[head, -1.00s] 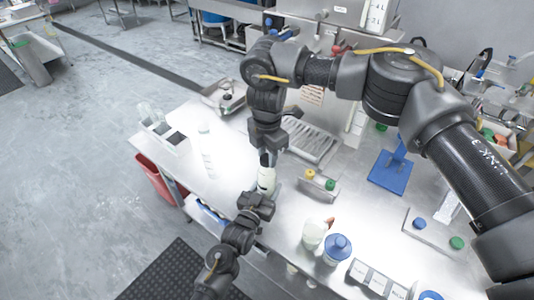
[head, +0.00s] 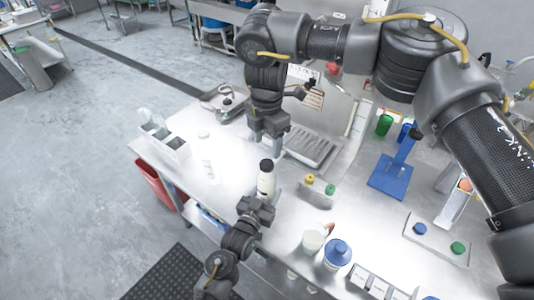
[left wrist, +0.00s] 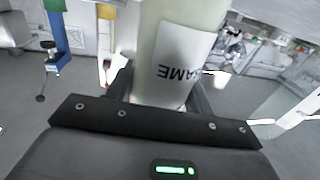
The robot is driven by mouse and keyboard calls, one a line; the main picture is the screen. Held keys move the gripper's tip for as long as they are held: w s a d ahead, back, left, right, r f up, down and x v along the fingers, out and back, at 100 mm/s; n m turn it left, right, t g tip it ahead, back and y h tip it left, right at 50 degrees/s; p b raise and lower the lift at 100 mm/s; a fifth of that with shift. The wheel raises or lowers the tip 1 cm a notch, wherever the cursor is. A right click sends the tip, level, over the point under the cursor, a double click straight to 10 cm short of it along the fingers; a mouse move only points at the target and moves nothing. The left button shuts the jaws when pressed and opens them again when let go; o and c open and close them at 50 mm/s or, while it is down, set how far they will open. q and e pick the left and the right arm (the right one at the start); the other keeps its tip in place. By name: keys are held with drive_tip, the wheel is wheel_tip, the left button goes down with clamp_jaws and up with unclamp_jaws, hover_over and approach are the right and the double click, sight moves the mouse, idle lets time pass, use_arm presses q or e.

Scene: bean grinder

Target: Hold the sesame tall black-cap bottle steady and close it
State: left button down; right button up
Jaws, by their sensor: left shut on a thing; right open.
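The sesame bottle (head: 266,184) is white with a black cap (head: 266,165) on its top, and stands upright above the metal table. My left gripper (head: 262,200) is shut around its lower body. In the left wrist view the bottle (left wrist: 170,50) fills the space between the fingers, and its label shows the upside-down letters "SAME". My right gripper (head: 268,148) is open and empty just above the black cap, pointing down. Whether the cap is fully tight cannot be told.
A small rack with a yellow and a green cap (head: 330,189) is right of the bottle. A white bottle (head: 313,240) and a blue-lidded jar (head: 337,253) stand near the front edge. A blue stand (head: 392,175) is farther right.

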wheel_tip(320, 180, up, 5)
drive_tip(key=shift+r, duration=0.1)
idle(0.3)
use_arm(q)
drive_tip(key=shift+c, duration=2.4)
unclamp_jaws()
drive_tip(key=b+v, duration=0.2)
drive_tip(key=v, duration=0.9)
use_arm(e)
wheel_tip(320, 180, down, 3)
drive_tip(key=shift+r, duration=0.15)
